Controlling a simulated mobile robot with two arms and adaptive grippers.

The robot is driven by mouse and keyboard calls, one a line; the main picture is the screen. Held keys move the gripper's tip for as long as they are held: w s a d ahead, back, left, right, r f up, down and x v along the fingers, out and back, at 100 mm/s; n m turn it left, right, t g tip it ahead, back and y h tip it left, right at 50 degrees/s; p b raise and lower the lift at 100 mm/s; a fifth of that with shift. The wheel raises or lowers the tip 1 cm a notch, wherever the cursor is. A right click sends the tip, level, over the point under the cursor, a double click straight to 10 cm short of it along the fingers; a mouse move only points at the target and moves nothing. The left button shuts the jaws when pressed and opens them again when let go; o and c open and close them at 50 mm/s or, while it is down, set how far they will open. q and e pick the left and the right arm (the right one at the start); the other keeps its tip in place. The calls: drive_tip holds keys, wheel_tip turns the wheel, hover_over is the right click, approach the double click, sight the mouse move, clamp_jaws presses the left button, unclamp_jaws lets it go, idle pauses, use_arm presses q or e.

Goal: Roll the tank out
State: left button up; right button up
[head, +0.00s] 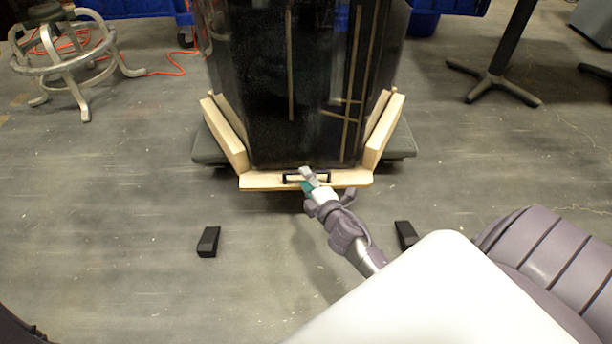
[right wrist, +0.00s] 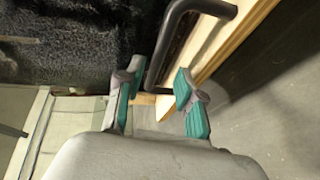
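The tank (head: 300,80) is a tall dark box standing on a low base with pale wooden rails. A black handle (head: 291,178) is fixed to the front wooden rail (head: 258,182); it also shows in the right wrist view (right wrist: 165,50). My right gripper (head: 308,184) is at the handle, just right of its middle. In the right wrist view its green-padded fingers (right wrist: 156,99) are apart, with the handle bar between them and visible gaps. My left gripper is out of view.
Two black blocks (head: 208,241) (head: 405,234) lie on the floor in front of the tank. A metal stool frame (head: 70,60) and an orange cord (head: 175,66) are at the left. A dark stand foot (head: 495,82) is at the right. The floor between the blocks is mostly clear.

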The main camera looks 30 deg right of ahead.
wheel_tip(320, 180, up, 10)
drive_tip(key=shift+a+f, duration=0.15)
idle(0.3)
